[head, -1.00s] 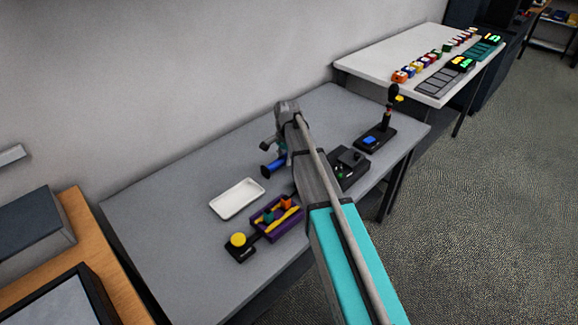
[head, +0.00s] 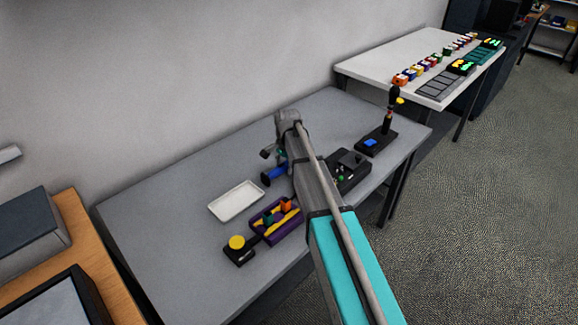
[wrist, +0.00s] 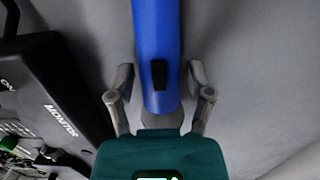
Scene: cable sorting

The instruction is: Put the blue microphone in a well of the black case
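The blue microphone (head: 273,176) shows beside my gripper over the grey table. In the wrist view the blue microphone (wrist: 157,40) runs upward from between my gripper's fingers (wrist: 161,80), with a black switch on its handle. I cannot surely identify the black case; a dark grey divided tray (head: 438,87) lies on the far white table.
A black device marked MONITOR (wrist: 50,110) lies close to the left in the wrist view. A white tray (head: 236,201), a purple box (head: 277,238) and a yellow-button box (head: 238,256) are in front. A joystick (head: 376,142) stands right. The grey table's left is clear.

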